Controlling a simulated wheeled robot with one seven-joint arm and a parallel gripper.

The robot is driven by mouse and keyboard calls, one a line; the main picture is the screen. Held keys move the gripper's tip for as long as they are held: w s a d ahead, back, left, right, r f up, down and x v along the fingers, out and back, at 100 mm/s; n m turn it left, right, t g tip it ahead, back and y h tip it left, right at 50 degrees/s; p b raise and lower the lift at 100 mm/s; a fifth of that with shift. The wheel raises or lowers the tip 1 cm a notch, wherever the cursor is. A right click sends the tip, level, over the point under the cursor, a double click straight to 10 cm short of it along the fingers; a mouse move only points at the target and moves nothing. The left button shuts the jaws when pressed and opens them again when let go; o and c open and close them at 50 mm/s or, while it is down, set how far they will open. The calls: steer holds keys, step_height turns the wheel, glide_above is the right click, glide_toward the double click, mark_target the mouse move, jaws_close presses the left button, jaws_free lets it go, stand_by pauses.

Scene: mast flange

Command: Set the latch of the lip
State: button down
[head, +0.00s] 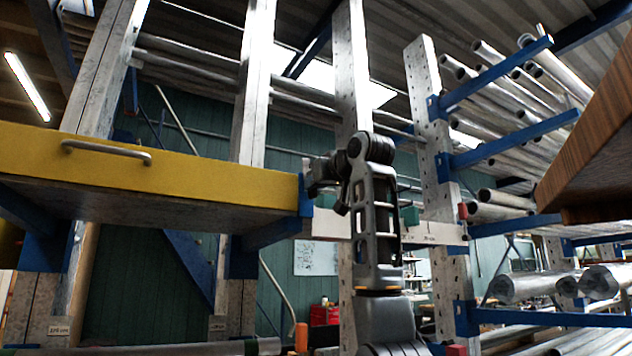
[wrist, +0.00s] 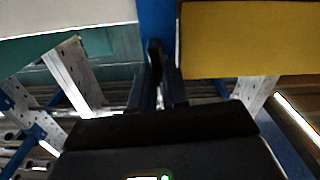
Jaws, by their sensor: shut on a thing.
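A yellow panel (head: 190,165) with a grey bar handle (head: 106,150) fronts a shelf at the left; I take it to be the lip. A blue upright piece (head: 306,196) stands at its right end. My gripper (head: 312,178) is at that end, partly hidden by my own arm. In the wrist view, the gripper (wrist: 160,85) has its fingers close together beneath the blue piece (wrist: 157,22), next to the yellow panel (wrist: 225,40). It is shut on a small dark part (wrist: 154,50), seemingly the latch. Its exact shape and setting are hard to see.
Perforated steel posts (head: 427,120) and blue rack arms (head: 515,137) carrying metal pipes stand at the right. A pale beam (head: 330,225) runs behind my arm. A brown wooden slab (head: 600,140) juts in at the upper right.

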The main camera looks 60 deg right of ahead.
steer(key=shift+m, duration=0.6)
steer(key=c, duration=1.1)
jaws_free()
steer(key=shift+b+v, duration=1)
steer(key=shift+v, duration=2.85)
